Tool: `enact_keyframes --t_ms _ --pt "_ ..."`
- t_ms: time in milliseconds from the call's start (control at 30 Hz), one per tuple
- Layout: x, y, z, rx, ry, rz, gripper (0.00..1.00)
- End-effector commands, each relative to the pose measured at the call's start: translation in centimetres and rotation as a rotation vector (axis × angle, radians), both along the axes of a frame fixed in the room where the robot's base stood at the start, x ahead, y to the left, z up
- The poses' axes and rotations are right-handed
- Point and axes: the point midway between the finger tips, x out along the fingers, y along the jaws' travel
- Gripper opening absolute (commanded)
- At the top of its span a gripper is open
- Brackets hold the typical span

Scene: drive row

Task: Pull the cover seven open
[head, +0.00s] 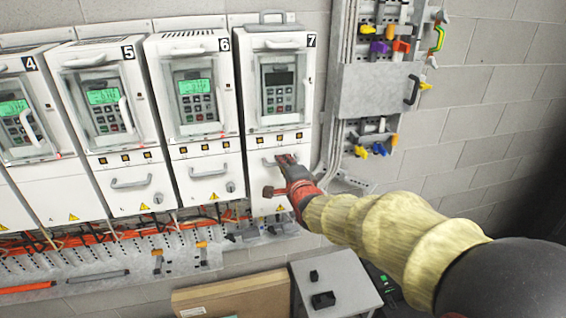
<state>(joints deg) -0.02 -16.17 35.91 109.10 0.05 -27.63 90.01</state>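Drive seven (277,85) is the rightmost white cabinet, labelled 7, with a dark display. Its lower front cover (259,178) looks closed and has a grey bar handle (268,162) near its top. My red gripper (275,176) is in front of this cover, reaching in from the right. Its two fingers appear spread apart, one at the handle and the other lower down on the left. I cannot tell whether the upper finger touches the handle. My gripper hides the right part of the handle and of the cover.
Drive six (194,90) stands close on the left, with drives five (105,100) and four beyond. Grey conduits and a lockout board (376,90) are on the right. Below are a cable shelf (110,262), a cardboard box (235,296) and a small grey table (345,280).

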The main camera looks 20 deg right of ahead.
Motion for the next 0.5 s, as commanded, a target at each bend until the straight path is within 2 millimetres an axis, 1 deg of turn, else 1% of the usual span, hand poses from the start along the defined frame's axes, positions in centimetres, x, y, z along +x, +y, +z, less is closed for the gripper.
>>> enact_keyframes --t_ms 100,200,467,500 --pt "0.8 0.0 -0.16 0.0 0.001 0.0 0.16" --pt "1.08 0.0 -0.28 0.0 0.001 0.0 0.16" --pt "1.13 0.0 -0.28 -0.001 0.001 0.0 0.16" --pt "1.12 0.0 -0.28 -0.001 0.001 0.0 0.13"
